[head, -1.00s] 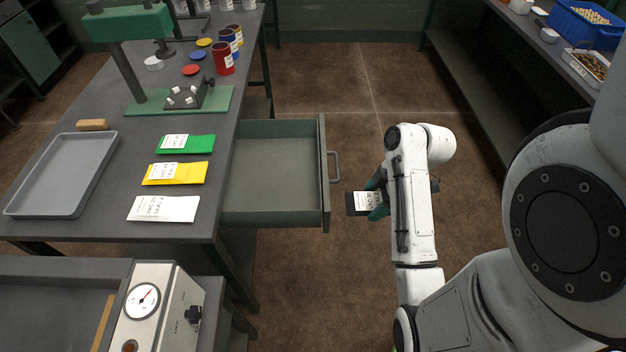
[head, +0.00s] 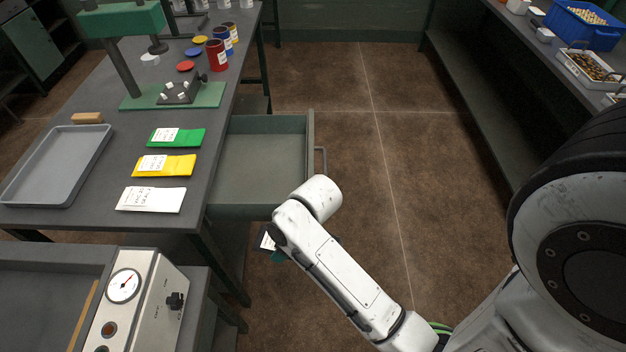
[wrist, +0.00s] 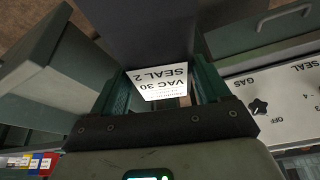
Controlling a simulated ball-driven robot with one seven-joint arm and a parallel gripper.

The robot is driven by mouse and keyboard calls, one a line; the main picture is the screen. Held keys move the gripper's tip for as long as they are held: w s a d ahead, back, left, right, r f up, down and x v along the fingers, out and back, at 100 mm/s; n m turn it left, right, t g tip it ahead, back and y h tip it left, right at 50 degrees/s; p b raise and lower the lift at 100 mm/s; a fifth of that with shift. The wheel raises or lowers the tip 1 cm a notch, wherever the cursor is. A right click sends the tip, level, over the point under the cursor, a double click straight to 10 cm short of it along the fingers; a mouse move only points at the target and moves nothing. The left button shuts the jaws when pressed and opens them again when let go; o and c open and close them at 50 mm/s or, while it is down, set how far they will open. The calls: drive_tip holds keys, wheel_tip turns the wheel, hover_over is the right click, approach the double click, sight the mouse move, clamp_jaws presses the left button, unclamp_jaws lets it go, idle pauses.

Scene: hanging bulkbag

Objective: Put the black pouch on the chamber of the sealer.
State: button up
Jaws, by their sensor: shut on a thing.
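The black pouch (wrist: 150,38) with a white label reading "VAC 30 SEAL 2" is held between the fingers of my gripper (wrist: 165,92) in the wrist view. In the head view only a small part of the pouch (head: 267,240) shows at the left of my arm, in front of the open drawer; the arm hides most of my gripper. The sealer (head: 130,305) is at the bottom left, with a gauge and knobs on its light panel. Part of its dark chamber (head: 40,290) shows left of the panel. The sealer's panel also shows at the right of the wrist view (wrist: 285,105).
The open, empty drawer (head: 262,165) juts out from the workbench. Green (head: 178,137), yellow (head: 165,165) and white (head: 152,200) pouches lie on the bench beside a grey tray (head: 60,165). A green press stands behind them. Floor to the right is clear.

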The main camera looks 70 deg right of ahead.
drive_tip(key=w+a+f+m, duration=0.1)
drive_tip(key=w+a, duration=0.9)
drive_tip(key=a, duration=0.2)
drive_tip(key=shift+a+m+h, duration=0.3)
drive_tip(key=shift+h, duration=0.1)
